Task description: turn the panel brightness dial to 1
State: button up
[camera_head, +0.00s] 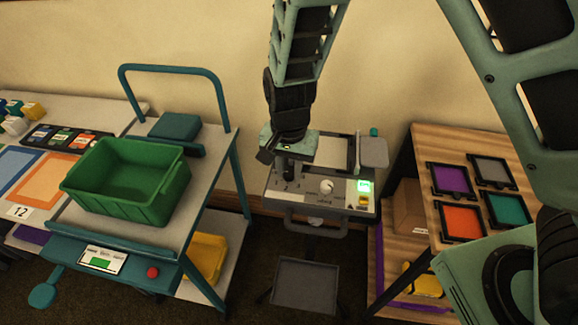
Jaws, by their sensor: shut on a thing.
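The control panel (312,200) is a grey box with a front handle, standing between the cart and the wooden table. My gripper (286,174) points down at the panel's left part and is shut on a dark dial there. The gripper hides most of this dial, so its pointer cannot be read. Small numerals, seemingly 2 and 3, show on the panel just in front of the gripper. A white round knob (327,186) sits to the right, apart from the gripper. A lit green display (364,186) is at the panel's right, its text too small to read.
A teal cart at left carries a green bin (125,180) and has a tall handle. A wooden table (440,150) at right holds several coloured square tiles. My arm's links cross the upper middle and right. A grey tray (306,286) stands low in front of the panel.

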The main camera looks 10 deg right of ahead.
aim_at(289, 172)
jog(key=n, duration=0.6)
jog(key=shift+b, duration=0.3)
dwell(0.4)
jog(key=o, duration=1)
notch_tip(289, 172, up, 17)
jog(key=b, duration=0.2)
jog(key=shift+r+b, duration=0.2)
jog(key=shift+b, duration=0.1)
jog(key=shift+s, duration=0.1)
